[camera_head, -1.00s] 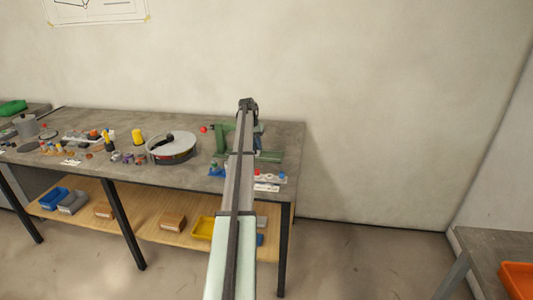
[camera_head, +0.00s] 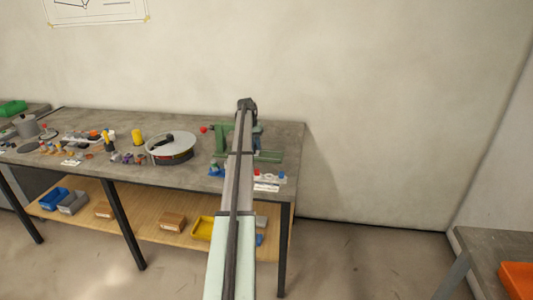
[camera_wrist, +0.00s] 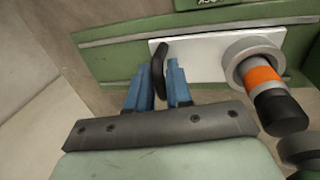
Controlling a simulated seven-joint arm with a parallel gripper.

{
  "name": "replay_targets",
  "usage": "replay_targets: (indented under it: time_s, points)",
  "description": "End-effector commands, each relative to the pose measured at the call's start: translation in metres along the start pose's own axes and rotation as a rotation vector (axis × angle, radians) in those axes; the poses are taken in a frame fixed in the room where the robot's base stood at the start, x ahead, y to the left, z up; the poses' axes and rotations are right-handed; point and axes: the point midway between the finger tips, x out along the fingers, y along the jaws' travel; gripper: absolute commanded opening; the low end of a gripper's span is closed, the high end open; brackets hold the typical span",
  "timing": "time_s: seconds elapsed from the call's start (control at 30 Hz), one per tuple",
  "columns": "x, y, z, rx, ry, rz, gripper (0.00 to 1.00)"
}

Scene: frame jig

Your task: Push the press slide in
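The green press (camera_head: 220,137) stands at the right end of the table, partly hidden behind my arm. In the wrist view, its green body and rail (camera_wrist: 110,62) carry a pale metal slide plate (camera_wrist: 205,62) with an upright black handle (camera_wrist: 158,68). My gripper (camera_wrist: 159,72) has its two blue fingers on either side of this handle, and the handle fills the gap between them. In the head view, the gripper is hidden behind the arm's end. A grey collar with an orange and black cylinder (camera_wrist: 262,80) sits on the right of the plate.
A red ball knob (camera_head: 204,129) sticks out left of the press. A round grey tray (camera_head: 170,152) and a yellow cylinder (camera_head: 137,137) stand farther left. A white strip with small coloured parts (camera_head: 266,187) lies at the front edge. The wall is behind the table.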

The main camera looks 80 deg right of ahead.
Motion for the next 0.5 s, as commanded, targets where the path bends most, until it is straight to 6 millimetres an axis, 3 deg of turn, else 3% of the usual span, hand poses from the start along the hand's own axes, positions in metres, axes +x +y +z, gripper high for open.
replay_targets:
  time_s: [0.03, 0.17, 0.5]
  points:
    - [-0.003, -0.0104, -0.0008, -0.005, 0.003, -0.01, 0.25]
    - [-0.0033, -0.0114, -0.001, -0.006, 0.003, -0.012, 0.38]
    - [-0.0059, -0.011, -0.0019, -0.006, 0.005, -0.012, 0.38]
